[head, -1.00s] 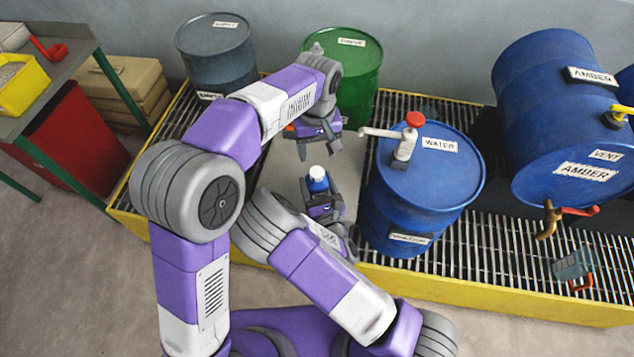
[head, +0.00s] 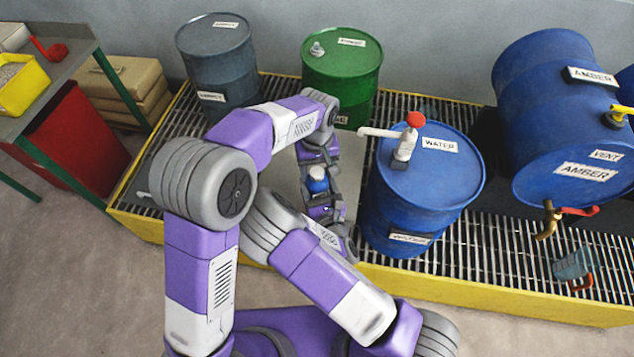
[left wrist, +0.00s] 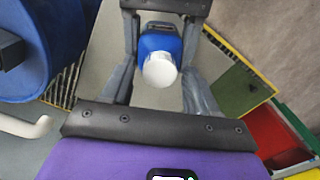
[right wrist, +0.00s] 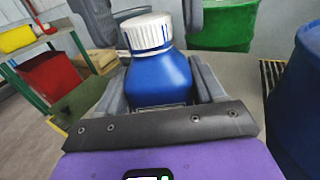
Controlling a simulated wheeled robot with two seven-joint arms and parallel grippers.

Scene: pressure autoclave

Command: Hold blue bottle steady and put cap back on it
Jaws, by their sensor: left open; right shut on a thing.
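The blue bottle (right wrist: 158,78) stands upright in my right gripper (right wrist: 160,84), which is shut on its body. The white ribbed cap (right wrist: 147,31) sits level on top of the bottle; I cannot tell how tightly it is seated. In the left wrist view the cap (left wrist: 160,70) covers the bottle's top, with the blue shoulder (left wrist: 155,42) showing behind it. My left gripper (left wrist: 160,80) is open, with its fingers on either side of the cap and gaps between. In the head view the bottle (head: 318,184) is partly hidden beneath my left gripper (head: 319,163).
A blue WATER drum (head: 425,200) with a tap stands close right of my grippers. A green drum (head: 342,75) and a grey drum (head: 217,60) stand behind. The yellow-edged grate (head: 470,284) lies below. A blue AMBER drum (head: 550,90) lies at right.

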